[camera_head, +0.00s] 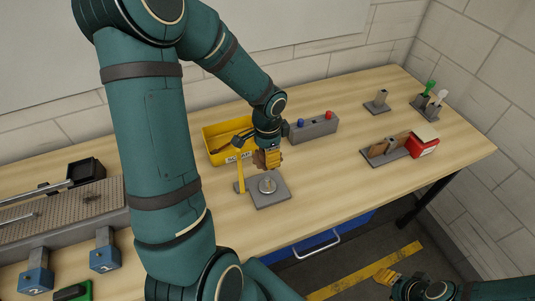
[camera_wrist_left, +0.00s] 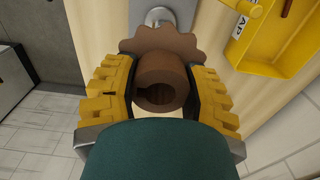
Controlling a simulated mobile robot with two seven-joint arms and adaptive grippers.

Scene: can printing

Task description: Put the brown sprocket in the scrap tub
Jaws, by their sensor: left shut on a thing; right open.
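The brown sprocket (camera_wrist_left: 160,78) fills the middle of the left wrist view, with its toothed rim on the far side and its hub facing the camera. My left gripper (camera_wrist_left: 160,95) is shut on its hub. In the head view the left gripper (camera_head: 268,157) holds the sprocket (camera_head: 259,159) above the grey plate, just right of the scrap tub (camera_head: 240,154). The yellow tub also shows at the upper right of the left wrist view (camera_wrist_left: 258,62). My right gripper (camera_head: 386,275) is open and empty, low beyond the table's front edge.
A grey plate (camera_head: 268,201) with a round metal piece and a yellow upright post (camera_head: 240,172) stands in front of the tub. Behind it is a grey button box (camera_head: 315,127). A holder (camera_head: 383,154) and red box (camera_head: 424,146) stand at right.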

